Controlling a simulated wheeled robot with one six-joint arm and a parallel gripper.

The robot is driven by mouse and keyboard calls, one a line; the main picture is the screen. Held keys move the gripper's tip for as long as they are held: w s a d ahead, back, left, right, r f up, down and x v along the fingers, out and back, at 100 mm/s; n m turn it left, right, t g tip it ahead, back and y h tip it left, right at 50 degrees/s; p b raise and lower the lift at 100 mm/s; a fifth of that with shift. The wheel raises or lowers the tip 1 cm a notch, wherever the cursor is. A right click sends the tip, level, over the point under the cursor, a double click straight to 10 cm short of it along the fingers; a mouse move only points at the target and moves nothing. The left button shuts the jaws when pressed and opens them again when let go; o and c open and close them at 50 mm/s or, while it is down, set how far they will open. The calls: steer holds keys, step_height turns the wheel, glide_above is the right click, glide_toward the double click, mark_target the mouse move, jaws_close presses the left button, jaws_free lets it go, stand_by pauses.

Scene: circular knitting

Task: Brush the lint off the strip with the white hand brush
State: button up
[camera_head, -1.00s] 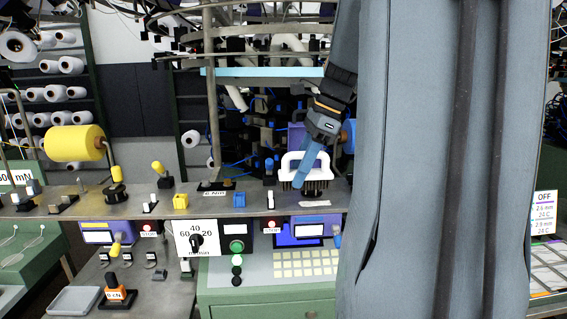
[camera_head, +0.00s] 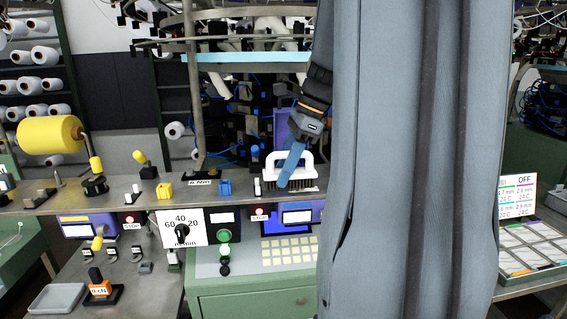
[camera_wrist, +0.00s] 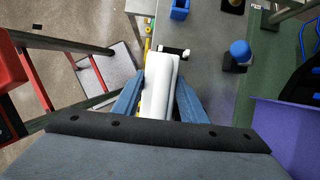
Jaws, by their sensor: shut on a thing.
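The white hand brush (camera_head: 309,158) is in my gripper (camera_head: 286,178), with its dark bristles pointing down over the grey shelf. In the wrist view the brush's white body (camera_wrist: 160,88) lies between the two blue fingers of my gripper (camera_wrist: 158,92). The fingers are shut on it. In the head view the bristles are at the shelf's surface; I cannot tell whether they press on it. A thin pale strip (camera_head: 300,190) shows right under the bristles, mostly hidden by the brush and finger. No lint can be made out.
A purple panel (camera_head: 282,128) rises behind the brush. A keypad and screen (camera_head: 288,222) lie below.

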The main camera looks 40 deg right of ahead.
mark_target(309, 170)
steer(key=shift+f, duration=0.5)
steer(key=shift+f, duration=0.6)
stand_by(0.3)
steer(key=shift+s+d+r+p, duration=0.2)
steer(key=shift+s+d+p, duration=0.2)
steer(key=shift+d+p, duration=0.15)
steer(key=shift+d, duration=0.1)
steer(key=shift+s+d+f, duration=0.1)
steer(key=shift+s+d, duration=0.5)
steer(key=shift+d, duration=0.35)
steer(key=shift+s+d+f, duration=0.1)
steer(key=shift+s+d, duration=0.45)
steer(key=shift+d, duration=0.35)
steer(key=shift+a, duration=0.1)
